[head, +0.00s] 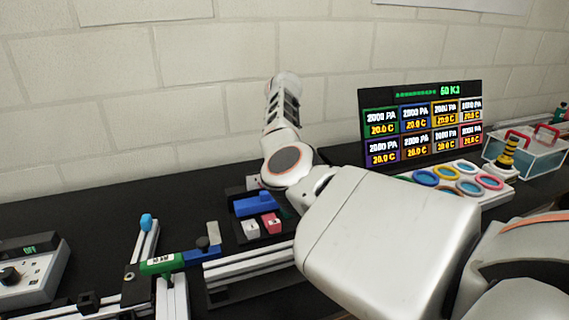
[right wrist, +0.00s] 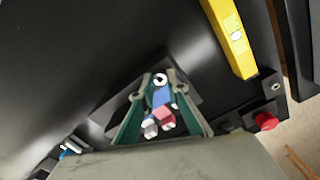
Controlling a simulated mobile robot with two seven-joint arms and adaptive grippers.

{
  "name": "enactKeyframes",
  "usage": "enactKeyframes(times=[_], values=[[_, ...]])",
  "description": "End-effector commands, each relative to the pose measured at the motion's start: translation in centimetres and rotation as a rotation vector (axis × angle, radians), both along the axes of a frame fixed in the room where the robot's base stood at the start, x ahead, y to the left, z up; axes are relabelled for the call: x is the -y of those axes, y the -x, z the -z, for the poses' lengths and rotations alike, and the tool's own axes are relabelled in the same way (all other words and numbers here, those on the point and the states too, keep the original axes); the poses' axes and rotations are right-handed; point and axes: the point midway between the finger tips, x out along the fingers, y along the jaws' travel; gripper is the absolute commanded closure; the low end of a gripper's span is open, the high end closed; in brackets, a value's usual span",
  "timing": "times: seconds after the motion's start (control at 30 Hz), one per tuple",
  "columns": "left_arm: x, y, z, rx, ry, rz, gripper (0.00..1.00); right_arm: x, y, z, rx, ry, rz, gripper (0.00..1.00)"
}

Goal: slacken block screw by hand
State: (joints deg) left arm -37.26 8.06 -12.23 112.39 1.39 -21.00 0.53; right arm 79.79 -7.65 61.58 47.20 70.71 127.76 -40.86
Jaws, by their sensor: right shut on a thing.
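My right gripper (right wrist: 155,95) shows in the right wrist view, its two green-lined fingers close around a small blue block (right wrist: 162,97) with a white ring at its far end. A red cube (right wrist: 165,117) and a white cube (right wrist: 149,128) lie nearer the palm. In the head view my right arm hides the gripper; a blue block (head: 256,205) sits beside the arm on a dark base. My left gripper is out of view.
A grey control box (head: 35,275) stands at the left. A display panel (head: 425,120), a tray of coloured rings (head: 465,182) and a clear box (head: 535,150) stand at the right. A yellow bar (right wrist: 230,35) and a red knob (right wrist: 265,121) lie near the table edge.

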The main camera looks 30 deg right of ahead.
Motion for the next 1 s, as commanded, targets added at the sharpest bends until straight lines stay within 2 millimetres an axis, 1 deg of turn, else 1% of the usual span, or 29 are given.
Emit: enactKeyframes(times=[0.03, 0.2, 0.27, 0.4, 0.5, 0.7, 1.0], values=[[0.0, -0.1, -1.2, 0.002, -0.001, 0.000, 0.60, -0.1, 0.0, -0.4, -0.002, -0.001, -0.045, 1.00], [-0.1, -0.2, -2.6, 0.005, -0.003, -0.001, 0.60, 0.0, 0.0, -0.2, -0.002, 0.000, -0.191, 1.00], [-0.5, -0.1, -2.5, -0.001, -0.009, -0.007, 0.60, 0.0, 0.1, -0.1, -0.002, 0.000, -0.236, 1.00], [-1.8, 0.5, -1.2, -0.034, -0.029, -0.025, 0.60, 0.0, 0.0, 0.0, -0.002, 0.000, -0.328, 1.00], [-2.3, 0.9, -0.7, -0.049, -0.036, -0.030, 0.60, 0.0, 0.0, 0.1, -0.002, -0.001, -0.379, 1.00], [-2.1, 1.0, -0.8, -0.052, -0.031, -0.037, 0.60, 0.0, 0.0, 0.1, -0.002, -0.001, -0.445, 1.00], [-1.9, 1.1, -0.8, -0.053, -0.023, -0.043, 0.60, 0.0, 0.1, 0.2, -0.002, -0.001, -0.473, 1.00]])
